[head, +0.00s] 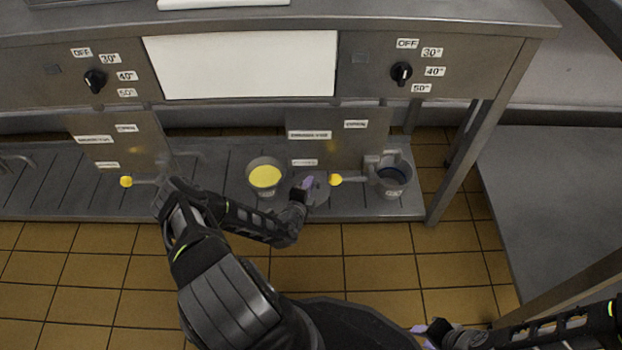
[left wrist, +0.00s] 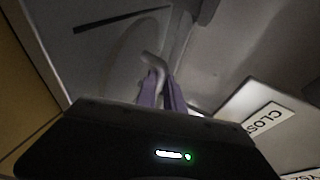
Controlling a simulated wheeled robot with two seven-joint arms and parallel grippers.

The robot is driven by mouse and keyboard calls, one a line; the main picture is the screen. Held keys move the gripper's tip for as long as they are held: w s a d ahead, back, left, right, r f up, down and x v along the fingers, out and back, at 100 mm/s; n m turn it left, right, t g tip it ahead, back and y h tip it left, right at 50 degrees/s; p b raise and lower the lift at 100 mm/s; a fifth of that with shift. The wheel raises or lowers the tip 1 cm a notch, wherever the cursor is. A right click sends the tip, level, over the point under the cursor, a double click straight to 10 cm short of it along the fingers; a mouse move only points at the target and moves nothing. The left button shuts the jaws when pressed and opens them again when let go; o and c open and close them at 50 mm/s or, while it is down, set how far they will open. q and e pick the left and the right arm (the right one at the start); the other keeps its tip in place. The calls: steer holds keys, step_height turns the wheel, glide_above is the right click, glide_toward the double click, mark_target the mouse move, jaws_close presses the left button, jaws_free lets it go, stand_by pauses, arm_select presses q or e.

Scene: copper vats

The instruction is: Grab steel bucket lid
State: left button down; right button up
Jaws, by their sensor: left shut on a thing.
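The steel bucket lid (head: 321,194) is a grey disc at the lower shelf, between the two buckets and partly hidden by my left gripper. My left gripper (head: 308,183) is shut on the lid's handle. In the left wrist view, its purple fingers (left wrist: 161,92) close around the bent grey handle (left wrist: 152,61), with the dim lid (left wrist: 125,58) behind. I cannot tell whether the lid touches the shelf. A steel bucket (head: 266,190) with yellow contents stands just left of the lid. My right gripper (head: 428,335) is low at the right, away from the lid; its opening is unclear.
A second bucket (head: 393,190) with dark contents stands right of the lid. Yellow-tipped valve handles (head: 336,180) stick out near the shelf (head: 225,206). A steel counter with dials (head: 401,72) overhangs the back. A table leg (head: 462,150) stands right; tiled floor is open in front.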

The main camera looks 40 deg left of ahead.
arm_select(q)
steer(key=s+d+p, duration=0.2)
steer(key=s, duration=0.5)
steer(key=s+d+p, duration=0.2)
steer(key=s+d, duration=0.1)
steer(key=s, duration=0.4)
steer(key=shift+s, duration=0.35)
steer(key=shift+d+r, duration=0.1)
